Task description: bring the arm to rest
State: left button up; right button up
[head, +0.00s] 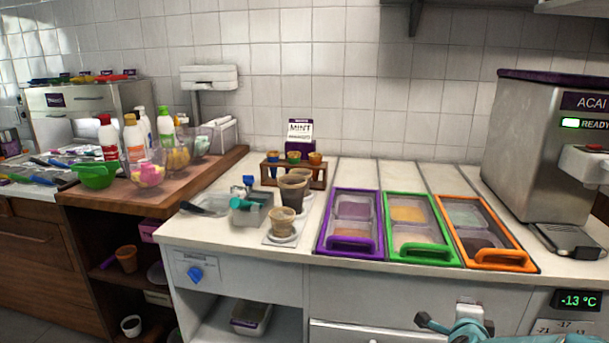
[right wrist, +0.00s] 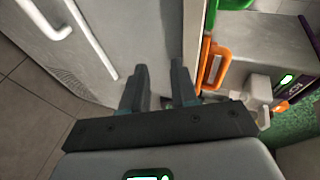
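My right gripper (right wrist: 160,78) shows in the right wrist view. Its two dark fingers stand apart with nothing between them, so it is open and empty. The fingers point toward the white front of the counter, below the worktop. My left gripper is in neither view.
The counter holds purple (head: 349,222), green (head: 416,229) and orange-framed bins (head: 484,233). Cups (head: 292,190) stand left of them. The acai machine (head: 530,140) stands at the right. A long handle (right wrist: 92,38) crosses the counter front near my right gripper.

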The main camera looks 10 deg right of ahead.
jog(key=s+a+f+n+g+y, duration=0.1)
jog(key=a+f+n+y, duration=0.1)
jog(key=a+f, duration=0.35)
jog(key=s+a+f+n+g+y, duration=0.1)
jog(key=a+f+n+y, duration=0.15)
jog(key=f, duration=0.55)
jog(key=s+a+f+n+g+y, duration=0.5)
jog(key=s+a+f+n, duration=0.3)
jog(key=s+a+f, duration=0.7)
jog(key=s+a+f+n+g+y, duration=0.1)
jog(key=s+a+n+g, duration=0.1)
jog(key=s+a+n, duration=0.3)
jog(key=s+a+f+n+g+y, duration=0.2)
jog(key=s+n, duration=0.2)
jog(key=s, duration=0.3)
notch_tip(320, 180, up, 15)
jog(key=p, duration=1.4)
jog(key=shift+w+f, duration=0.15)
jog(key=shift+f, duration=0.05)
jog(key=shift+d+h, duration=0.1)
jog(key=shift+h, duration=0.15)
